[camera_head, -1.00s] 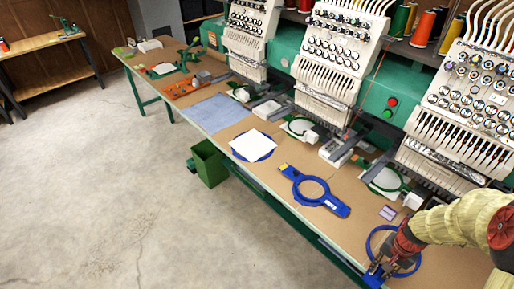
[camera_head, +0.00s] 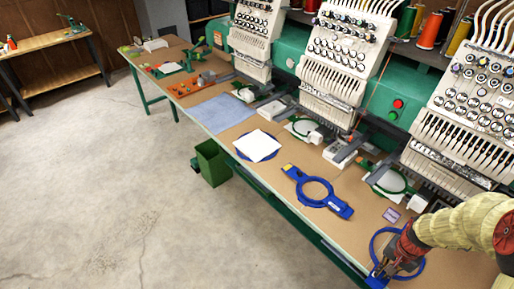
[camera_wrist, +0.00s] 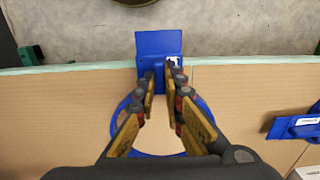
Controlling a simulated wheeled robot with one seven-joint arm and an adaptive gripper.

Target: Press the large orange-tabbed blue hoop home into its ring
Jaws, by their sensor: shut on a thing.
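A blue hoop (camera_head: 372,243) with a plain round ring lies at the near right end of the table. In the wrist view its blue plate (camera_wrist: 158,46) with a small white label reaches past the table edge. My gripper (camera_head: 381,271) comes down over this hoop; in the wrist view its fingers (camera_wrist: 161,82) are shut on the plate's ring side. My fingers and wrist hide part of the ring, and I see no orange tab on it. Another blue ring with arms (camera_head: 300,186), with a yellow tag at one end, lies flat to the left, apart from my gripper.
A white sheet (camera_head: 257,146) lies over another blue hoop farther left. A small purple-edged card (camera_head: 391,215) lies just behind the held hoop. Embroidery machine heads (camera_head: 338,80) line the back. A green bin (camera_head: 212,163) stands on the floor by the table's front.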

